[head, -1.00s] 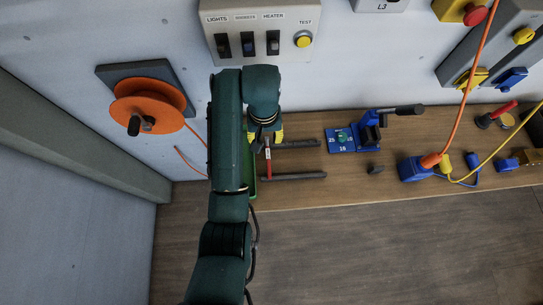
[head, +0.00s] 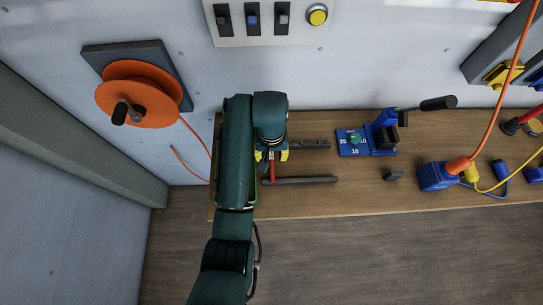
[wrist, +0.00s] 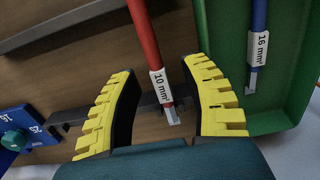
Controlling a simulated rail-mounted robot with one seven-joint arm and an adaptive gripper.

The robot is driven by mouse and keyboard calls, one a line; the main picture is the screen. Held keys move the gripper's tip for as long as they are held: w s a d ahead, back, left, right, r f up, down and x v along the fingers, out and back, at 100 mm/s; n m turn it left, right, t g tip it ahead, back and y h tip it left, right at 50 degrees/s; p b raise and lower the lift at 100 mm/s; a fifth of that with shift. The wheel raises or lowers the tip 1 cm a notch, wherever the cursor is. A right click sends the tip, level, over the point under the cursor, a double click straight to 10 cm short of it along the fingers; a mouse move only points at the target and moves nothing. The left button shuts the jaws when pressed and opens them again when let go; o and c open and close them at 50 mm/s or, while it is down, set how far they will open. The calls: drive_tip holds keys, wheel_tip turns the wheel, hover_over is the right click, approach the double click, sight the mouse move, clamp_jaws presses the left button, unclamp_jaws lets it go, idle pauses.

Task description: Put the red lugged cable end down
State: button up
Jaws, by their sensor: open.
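The red lugged cable end (wrist: 143,37) has a white "10 mm²" label and a grey metal lug. In the wrist view it passes between the two yellow fingers of my gripper (wrist: 158,72), which are open with gaps on both sides. The lug end lies over a dark bar (wrist: 74,117); I cannot tell whether it touches it. In the head view, a short part of the red cable end (head: 272,170) shows below my gripper (head: 271,156), near the left ends of two dark bars. The rest is hidden under my arm.
A green tray (wrist: 277,123) with a blue "16 mm²" cable end (wrist: 258,45) is beside the red one. A blue crimping tool (head: 383,135) with a numbered plate stands to the right on the wooden bench (head: 310,203). An orange reel (head: 140,95) is on the wall.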

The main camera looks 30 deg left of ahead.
sight(271, 156)
drive_tip(key=shift+c, duration=0.4)
clamp_jaws()
wheel_tip(271, 156, up, 10)
drive_tip(key=p, duration=0.7)
